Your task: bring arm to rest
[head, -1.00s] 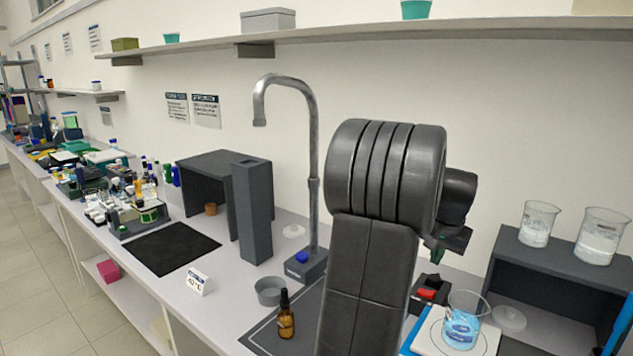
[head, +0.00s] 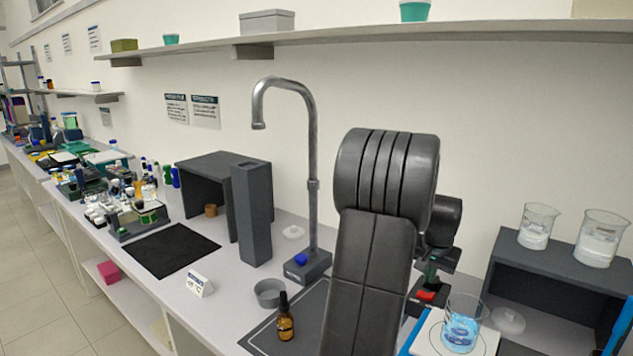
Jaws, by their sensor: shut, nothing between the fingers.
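My arm fills the middle right of the head view, its large dark ribbed joint raised above the bench. My gripper (head: 434,272) shows partly behind and to the right of it, below the wrist. It points down, shut and empty, with part of it hidden by my arm. It appears above or in front of a small black device with a red top (head: 426,295); the gap between them cannot be told.
A beaker of blue liquid (head: 461,328) stands on a white plate at right. A dark shelf unit (head: 540,270) carries two beakers. A dropper bottle (head: 285,322), grey bowl (head: 268,294) and tall curved metal pipe (head: 313,180) stand left of my arm. A wall shelf (head: 350,38) runs above.

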